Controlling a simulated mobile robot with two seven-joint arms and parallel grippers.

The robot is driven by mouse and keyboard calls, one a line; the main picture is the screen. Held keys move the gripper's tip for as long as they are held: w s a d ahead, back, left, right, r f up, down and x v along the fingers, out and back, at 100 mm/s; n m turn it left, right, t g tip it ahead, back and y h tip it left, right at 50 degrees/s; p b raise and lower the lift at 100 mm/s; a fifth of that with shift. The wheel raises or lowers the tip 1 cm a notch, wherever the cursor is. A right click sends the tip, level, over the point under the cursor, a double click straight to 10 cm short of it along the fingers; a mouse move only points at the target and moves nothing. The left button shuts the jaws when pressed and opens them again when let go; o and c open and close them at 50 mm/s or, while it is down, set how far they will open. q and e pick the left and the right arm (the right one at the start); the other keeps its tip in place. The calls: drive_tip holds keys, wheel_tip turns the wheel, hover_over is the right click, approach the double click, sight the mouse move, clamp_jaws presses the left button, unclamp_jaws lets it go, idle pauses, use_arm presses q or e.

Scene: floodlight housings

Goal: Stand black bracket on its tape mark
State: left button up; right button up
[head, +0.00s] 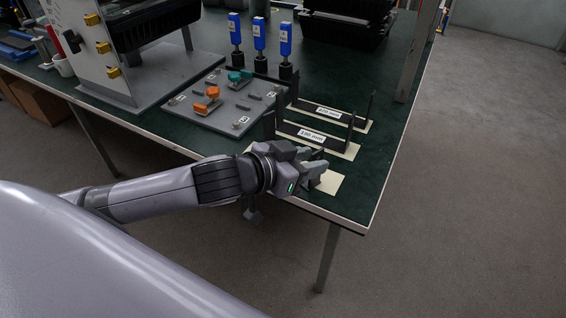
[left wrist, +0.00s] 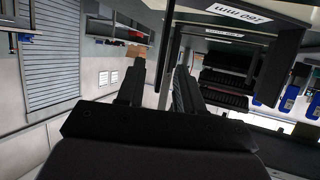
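Two black U-shaped brackets with white labels stand upright on pale tape marks near the table's right edge in the head view: the near bracket (head: 337,142) and the far bracket (head: 345,116). A third, nearest tape mark (head: 328,184) lies partly under my left gripper (head: 318,166); I see no bracket standing on it. In the left wrist view, the gripper's two dark fingers (left wrist: 160,75) are apart. A thin upright strip shows between them; I cannot tell whether it is within their grasp or beyond. A labelled bracket (left wrist: 270,52) appears upside down there. My right gripper is not in view.
A grey board (head: 215,106) with orange and teal clamps lies left of the brackets. Several blue-topped tools (head: 259,35) stand behind it. Black crates (head: 342,28) sit at the back. The table post (head: 413,60) rises at the right edge.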

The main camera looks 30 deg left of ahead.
use_arm(q)
drive_tip(key=v, duration=0.7)
drive_tip(key=s+f+n+g+y, duration=0.1)
drive_tip(key=s+f, duration=0.4)
drive_tip(key=f, duration=0.7)
drive_tip(key=s+f+n+g+y, duration=0.1)
drive_tip(key=s+f, duration=0.5)
drive_tip(key=f, duration=0.6)
drive_tip(key=shift+a+n+y, duration=0.25)
drive_tip(key=shift+n+y, duration=0.15)
drive_tip(key=shift+y, duration=0.1)
wheel_tip(320, 180, up, 8)
drive_tip(key=a+p, duration=0.1)
drive_tip(key=p, duration=0.9)
drive_tip(key=shift+r, duration=0.2)
drive_tip(key=shift+s, duration=0.1)
